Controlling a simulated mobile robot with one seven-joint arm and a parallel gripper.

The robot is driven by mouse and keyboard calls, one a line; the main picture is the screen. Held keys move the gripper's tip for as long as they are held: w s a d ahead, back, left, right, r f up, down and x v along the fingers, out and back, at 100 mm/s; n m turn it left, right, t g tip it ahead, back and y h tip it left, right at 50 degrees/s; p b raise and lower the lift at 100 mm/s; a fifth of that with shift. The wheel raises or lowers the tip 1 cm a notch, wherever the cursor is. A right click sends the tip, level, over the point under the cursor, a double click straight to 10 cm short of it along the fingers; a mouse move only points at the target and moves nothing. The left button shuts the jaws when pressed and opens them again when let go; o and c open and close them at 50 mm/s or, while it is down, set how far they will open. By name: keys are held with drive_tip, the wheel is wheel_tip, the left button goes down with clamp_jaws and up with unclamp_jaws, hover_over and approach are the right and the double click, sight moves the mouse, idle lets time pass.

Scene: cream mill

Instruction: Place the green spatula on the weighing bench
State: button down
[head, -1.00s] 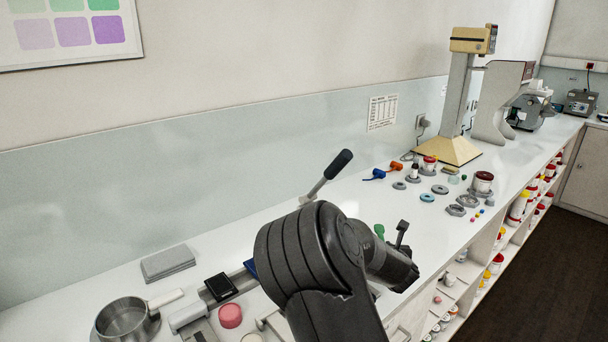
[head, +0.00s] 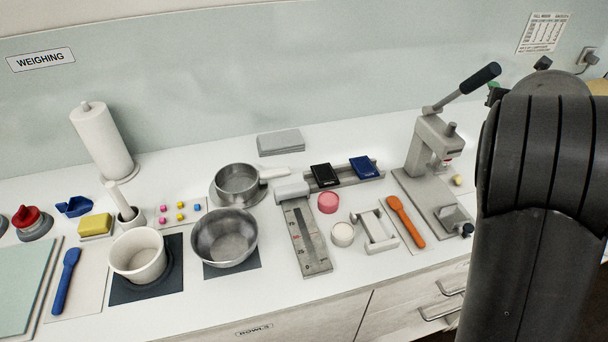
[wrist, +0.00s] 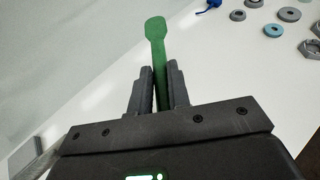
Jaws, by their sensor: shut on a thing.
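The green spatula (wrist: 155,38) is between the fingers of my gripper (wrist: 160,85) in the wrist view. My gripper is shut on its handle, and the flat end points away from me. In the head view my arm covers most of the gripper at the right. Only a small green bit of the spatula (head: 493,86) shows beside the arm. The weighing bench (head: 180,180) is the white worktop under the "WEIGHING" sign (head: 40,59). A blue spatula (head: 66,280) lies on a pale mat at the left, and an orange spatula (head: 406,221) lies on another mat right of centre.
A lever press (head: 433,150) stands near my arm. Bare worktop shows along the back wall and around the grey stack (head: 280,142).

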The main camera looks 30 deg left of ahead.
drive_tip(key=a+r+n+g+y, duration=0.15)
drive_tip(key=a+r, duration=0.35)
drive_tip(key=r, duration=0.7)
drive_tip(key=a+r+n+y, duration=0.2)
drive_tip(key=a+r, duration=0.2)
drive_tip(key=r, duration=0.9)
drive_tip(key=s+a+r+n+g+y, duration=0.1)
drive_tip(key=s+a+n+g+y, duration=0.25)
drive_tip(key=a, duration=1.05)
drive_tip(key=s+a+f+n+g+y, duration=0.1)
drive_tip(key=s+a+f+n+g, duration=0.2)
drive_tip(key=a, duration=0.5)
drive_tip(key=s+a+f+n+y, duration=0.1)
drive_tip(key=s+a+f+y, duration=0.2)
drive_tip(key=a, duration=0.4)
drive_tip(key=n+g+h, duration=0.4)
drive_tip(key=n+g, duration=1)
drive_tip(key=g, duration=0.1)
hover_over(149, 205)
wheel_tip(149, 205, down, 40)
drive_tip(key=shift+w+r, duration=0.1)
drive_tip(key=shift+f, duration=2.05)
